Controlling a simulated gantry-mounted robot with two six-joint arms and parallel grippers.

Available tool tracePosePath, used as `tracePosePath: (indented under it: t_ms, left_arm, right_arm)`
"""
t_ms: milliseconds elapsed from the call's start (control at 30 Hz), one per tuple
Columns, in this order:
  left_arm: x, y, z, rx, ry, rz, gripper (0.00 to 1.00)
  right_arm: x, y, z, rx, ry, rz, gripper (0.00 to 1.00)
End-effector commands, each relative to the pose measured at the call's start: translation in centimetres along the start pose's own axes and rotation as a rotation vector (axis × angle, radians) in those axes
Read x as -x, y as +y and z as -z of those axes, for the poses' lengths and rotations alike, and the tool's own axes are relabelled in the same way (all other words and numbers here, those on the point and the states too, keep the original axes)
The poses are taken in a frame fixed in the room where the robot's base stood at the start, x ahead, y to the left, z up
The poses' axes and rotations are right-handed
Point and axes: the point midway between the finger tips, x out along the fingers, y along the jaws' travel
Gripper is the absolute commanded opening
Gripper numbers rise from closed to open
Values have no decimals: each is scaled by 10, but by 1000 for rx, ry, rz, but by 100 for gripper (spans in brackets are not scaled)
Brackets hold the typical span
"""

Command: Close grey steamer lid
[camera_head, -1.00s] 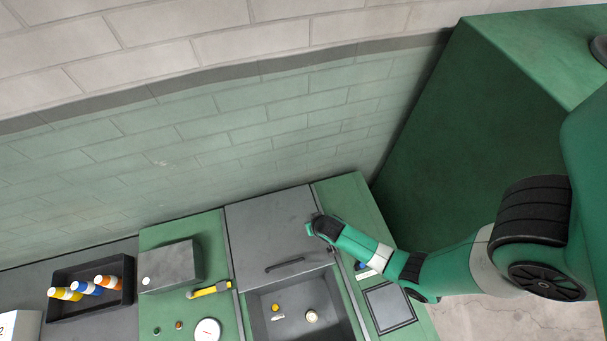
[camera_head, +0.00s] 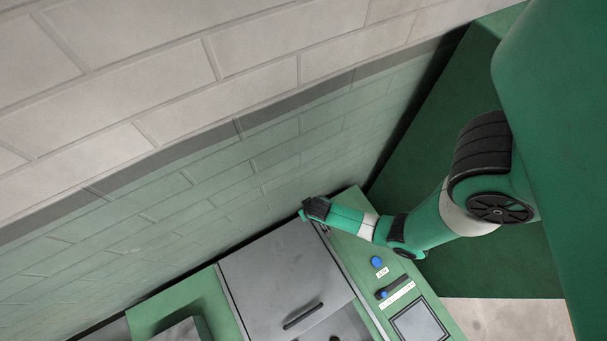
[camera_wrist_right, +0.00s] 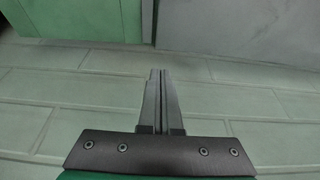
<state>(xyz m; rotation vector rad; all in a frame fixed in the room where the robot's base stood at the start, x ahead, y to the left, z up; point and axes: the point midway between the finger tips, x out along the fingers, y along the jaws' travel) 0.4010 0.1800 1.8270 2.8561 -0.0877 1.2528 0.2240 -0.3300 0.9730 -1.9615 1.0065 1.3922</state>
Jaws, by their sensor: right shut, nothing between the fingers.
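The grey steamer lid (camera_head: 272,272) is a flat panel with a dark bar handle (camera_head: 303,316), at the bottom middle of the head view. Only a sliver of the open basin shows below it, so the lid is off the basin. My right gripper (camera_head: 305,213) is at the lid's upper right corner; I cannot tell whether it touches. In the right wrist view the gripper (camera_wrist_right: 159,82) has its fingers together and empty. A grey panel, likely the lid (camera_wrist_right: 235,28), is beyond the fingertips to the right. My left gripper is not in view.
A grey box (camera_head: 182,331) stands to the left. The tiled wall (camera_head: 150,235) rises behind.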

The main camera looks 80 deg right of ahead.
Motion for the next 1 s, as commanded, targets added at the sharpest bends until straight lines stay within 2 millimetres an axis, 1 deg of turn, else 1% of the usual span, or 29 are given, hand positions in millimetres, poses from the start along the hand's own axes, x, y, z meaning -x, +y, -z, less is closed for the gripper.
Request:
tracePosePath:
  t_ms: [33,133,200,300,400,533,867,1000]
  left_arm:
    - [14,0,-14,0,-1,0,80]
    - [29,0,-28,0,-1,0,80]
    - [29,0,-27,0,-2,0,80]
    - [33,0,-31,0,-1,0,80]
    - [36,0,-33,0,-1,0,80]
    - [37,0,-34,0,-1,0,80]
    - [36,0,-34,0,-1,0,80]
    - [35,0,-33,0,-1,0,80]
  right_arm:
    - [-19,0,-3,-3,1,0,0]
    - [-41,0,-4,-3,0,0,0]
    - [-48,0,-1,-2,-1,-1,0]
    - [-64,0,-1,-2,-2,-1,0]
    - [-75,0,0,-1,-1,-1,0]
    - [-80,0,0,-1,0,0,0]
    - [-80,0,0,-1,0,0,0]
    - [-79,4,-2,-5,-1,-1,0]
